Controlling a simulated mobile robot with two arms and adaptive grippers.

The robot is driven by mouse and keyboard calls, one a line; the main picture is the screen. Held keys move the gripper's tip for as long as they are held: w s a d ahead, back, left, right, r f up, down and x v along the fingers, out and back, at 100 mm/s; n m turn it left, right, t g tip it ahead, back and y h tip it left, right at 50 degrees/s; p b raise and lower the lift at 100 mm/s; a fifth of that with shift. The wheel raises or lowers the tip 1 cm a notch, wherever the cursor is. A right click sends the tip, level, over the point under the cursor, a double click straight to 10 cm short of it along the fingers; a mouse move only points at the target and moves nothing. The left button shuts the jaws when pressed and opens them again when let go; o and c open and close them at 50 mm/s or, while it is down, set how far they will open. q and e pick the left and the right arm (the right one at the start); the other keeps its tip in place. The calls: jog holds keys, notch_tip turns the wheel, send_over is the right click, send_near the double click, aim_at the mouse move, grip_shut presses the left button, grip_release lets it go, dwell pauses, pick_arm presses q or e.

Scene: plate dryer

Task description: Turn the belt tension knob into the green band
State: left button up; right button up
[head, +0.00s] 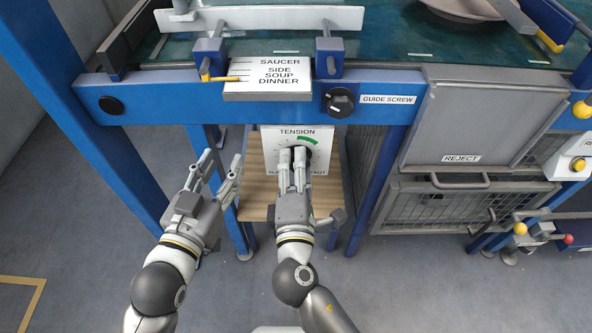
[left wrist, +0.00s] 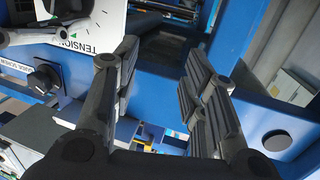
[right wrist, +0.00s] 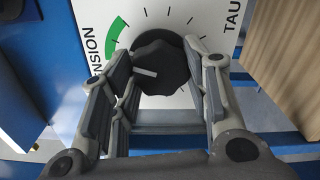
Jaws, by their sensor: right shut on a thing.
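The black tension knob (right wrist: 160,62) sits on a white dial plate (head: 318,137) marked TENSION, below the blue rail. My right gripper (head: 291,152) is shut on the knob, one finger on each side, as the right wrist view (right wrist: 158,72) shows. The knob's white pointer line faces left in that view, towards the word TENSION. The green band (right wrist: 114,36) lies above and left of the knob there; the pointer looks to be just below its lower end. In the head view the fingers hide most of the knob. My left gripper (head: 222,157) is open and empty, left of the dial.
A black guide screw knob (head: 340,102) and a SAUCER, SIDE, SOUP, DINNER scale plate (head: 268,78) are on the rail above the dial. A wooden board (head: 258,185) is behind the grippers. Blue posts flank the dial; a grey reject box (head: 470,125) stands right.

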pick_arm(q)
jog(key=shift+w+d+r+t+h+b, duration=0.2)
jog(key=shift+r+t, duration=0.35)
jog(key=shift+r, duration=0.4)
jog(key=shift+s+d+r+t+h+b, duration=0.1)
jog(key=shift+r+t+h, duration=0.2)
jog(key=shift+r+t, duration=0.45)
pick_arm(e)
jog(key=shift+m, duration=0.7)
pick_arm(q)
jog(key=shift+r, duration=0.15)
pick_arm(e)
jog(key=o, duration=1)
jog(key=shift+s, duration=0.1)
jog(key=s, duration=1.1)
jog(key=shift+s, duration=0.4)
